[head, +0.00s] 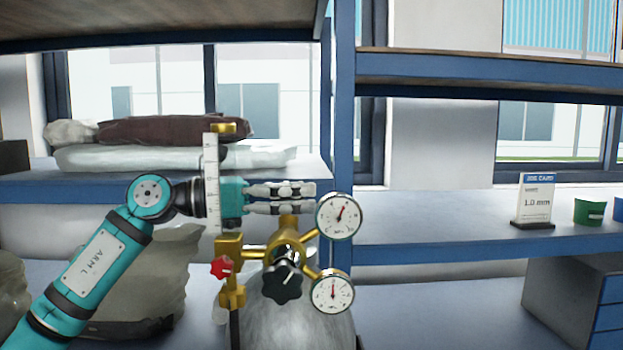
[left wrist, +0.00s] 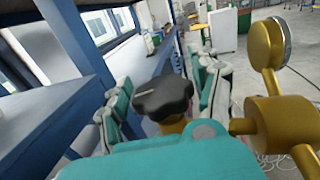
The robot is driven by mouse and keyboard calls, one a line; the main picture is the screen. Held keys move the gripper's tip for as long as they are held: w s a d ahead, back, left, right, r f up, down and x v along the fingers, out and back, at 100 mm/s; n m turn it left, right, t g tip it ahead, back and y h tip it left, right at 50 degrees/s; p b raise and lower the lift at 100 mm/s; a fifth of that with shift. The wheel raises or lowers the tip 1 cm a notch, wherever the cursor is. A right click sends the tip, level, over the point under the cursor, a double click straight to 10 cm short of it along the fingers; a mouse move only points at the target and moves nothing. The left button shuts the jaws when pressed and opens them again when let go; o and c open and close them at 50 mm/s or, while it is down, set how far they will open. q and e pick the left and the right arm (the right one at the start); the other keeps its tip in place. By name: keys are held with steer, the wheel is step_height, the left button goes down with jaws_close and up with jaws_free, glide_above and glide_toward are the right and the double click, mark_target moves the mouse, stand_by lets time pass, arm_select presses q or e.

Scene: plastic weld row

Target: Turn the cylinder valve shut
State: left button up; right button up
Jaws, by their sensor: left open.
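The grey gas cylinder (head: 295,315) stands upright at the bottom centre of the head view, with brass valve fittings (head: 288,225) on top. My left gripper (head: 315,197) is just above these fittings, its fingers pointing right and parted. In the left wrist view a dark lobed handwheel (left wrist: 163,97) with a pale mark sits on a brass stem between the two fingers (left wrist: 160,85). The gripper is open; I cannot tell whether either finger touches the wheel. In the head view the gripper mostly hides that wheel. My right gripper is not in view.
Close by are two round gauges (head: 338,216) (head: 332,292), a black front knob (head: 283,280), a red knob (head: 221,267) and a white scaled tube (head: 211,180). Blue shelving (head: 345,130) stands behind, with a job card (head: 535,202) and green cup (head: 588,212) at right.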

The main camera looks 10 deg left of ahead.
arm_select(q)
steer(key=shift+p+x, duration=0.35)
steer(key=shift+x, duration=1.05)
steer(key=shift+s, duration=0.1)
steer(key=c, duration=0.5)
steer(key=shift+d, duration=0.1)
jaws_close()
